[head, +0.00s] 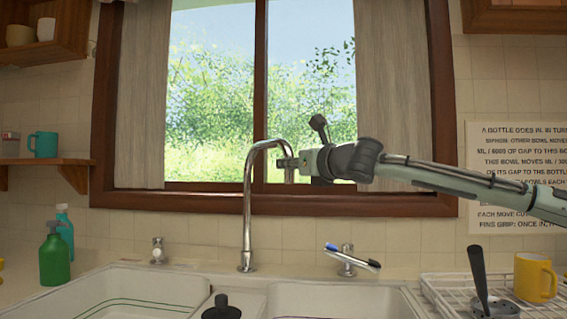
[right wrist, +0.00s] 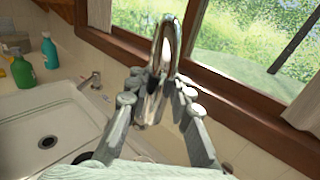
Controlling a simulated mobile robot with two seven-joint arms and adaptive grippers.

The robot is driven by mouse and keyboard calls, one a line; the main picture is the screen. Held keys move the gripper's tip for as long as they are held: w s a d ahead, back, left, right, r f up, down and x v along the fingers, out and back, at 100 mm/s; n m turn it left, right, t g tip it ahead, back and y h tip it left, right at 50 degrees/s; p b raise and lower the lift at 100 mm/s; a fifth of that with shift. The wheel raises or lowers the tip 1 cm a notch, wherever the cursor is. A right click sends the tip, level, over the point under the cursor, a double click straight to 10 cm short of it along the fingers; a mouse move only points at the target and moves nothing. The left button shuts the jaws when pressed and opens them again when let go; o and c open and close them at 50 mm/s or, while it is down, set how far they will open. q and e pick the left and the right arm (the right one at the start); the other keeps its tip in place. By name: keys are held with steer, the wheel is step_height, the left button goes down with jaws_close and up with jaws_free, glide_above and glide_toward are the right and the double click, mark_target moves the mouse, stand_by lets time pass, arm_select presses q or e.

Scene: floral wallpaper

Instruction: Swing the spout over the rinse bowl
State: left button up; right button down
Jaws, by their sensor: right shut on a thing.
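The chrome spout (head: 248,195) rises from the back of the sink between two bowls and arches right in the head view. My right gripper (head: 287,164) is shut on its downturned end. In the right wrist view the fingers (right wrist: 157,95) close around the spout (right wrist: 163,45). The left bowl (head: 130,303) has a green line inside, and the right bowl (head: 340,300) a blue-purple line. I cannot tell which is the rinse bowl. The spout end shows above the right bowl's left part in the picture; its depth is unclear. My left gripper is not in view.
Tap handles stand left (head: 157,250) and right (head: 346,262) of the spout. A black knob (head: 221,309) stands between the bowls. Green (head: 54,258) and teal bottles are at left. A dish rack (head: 440,290) with a yellow mug (head: 535,278) is at right. The window frame is close behind.

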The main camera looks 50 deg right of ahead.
steer(key=shift+s+d+f, duration=0.1)
steer(key=shift+s+d, duration=0.05)
steer(key=shift+d, duration=0.4)
steer(key=c, duration=1.8)
jaws_free()
steer(key=o, duration=0.5)
steer(key=shift+s+d, duration=0.2)
steer(key=shift+s, duration=0.05)
steer(key=shift+c, duration=0.2)
steer(key=shift+a, duration=0.1)
steer(key=v, duration=1.2)
